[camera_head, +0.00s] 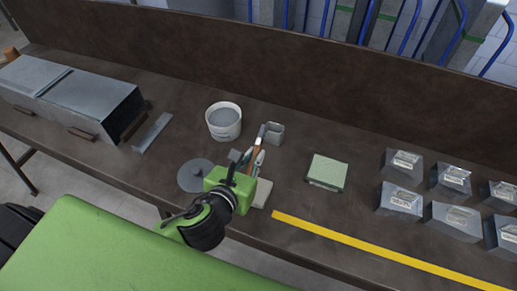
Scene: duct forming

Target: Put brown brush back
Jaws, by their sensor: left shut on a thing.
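My left gripper (242,163) is over the middle of the bench and shut on the brown brush (258,143). A small grey square cup (275,132) stands just right of the brush's upper end. I cannot tell whether they touch. Pale tool ends (259,162) show right beside my fingers, partly hidden. My right gripper is not in view.
A white bucket (223,132) stands behind the gripper, and a round grey lid (190,180) lies left of it. A green-topped block (327,171) and several grey duct pieces (401,200) are to the right. A long grey duct (92,98) is at left. A yellow strip (370,250) runs along the front.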

